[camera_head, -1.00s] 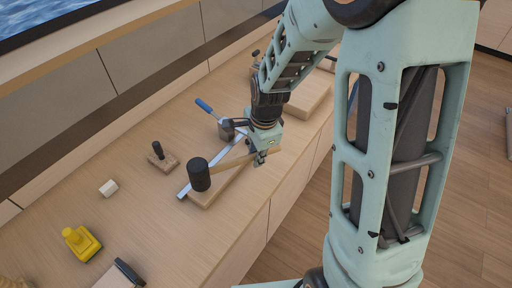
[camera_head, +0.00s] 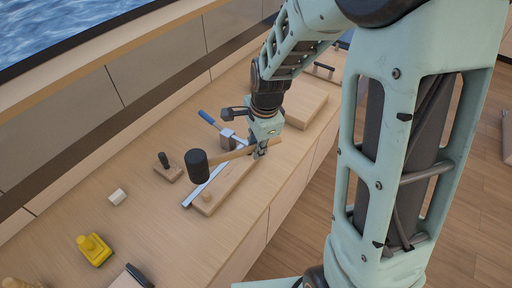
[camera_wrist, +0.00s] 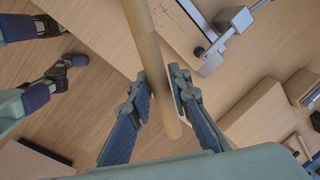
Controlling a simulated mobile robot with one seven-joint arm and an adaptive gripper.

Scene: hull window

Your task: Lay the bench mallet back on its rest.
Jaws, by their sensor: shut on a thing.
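The bench mallet has a black cylindrical head (camera_head: 196,165) and a pale wooden handle (camera_head: 232,154). My gripper (camera_head: 261,151) is shut on the handle near its far end from the head. In the wrist view the handle (camera_wrist: 150,50) passes between the two fingers of my gripper (camera_wrist: 162,85). The mallet looks held above a long wooden board (camera_head: 222,192), apparently its rest, with a small round peg (camera_head: 207,197) near the front end. The gap's height is hard to judge. The handle and gripper hide part of the board's far end.
A metal straight bar (camera_head: 201,188) lies along the board's left side. A blue-handled tool (camera_head: 207,118) and metal block stand behind. A small dark-handled wooden block (camera_head: 167,167), a white block (camera_head: 117,196) and a yellow object (camera_head: 94,250) sit left. A thick wooden slab (camera_head: 303,104) lies beyond.

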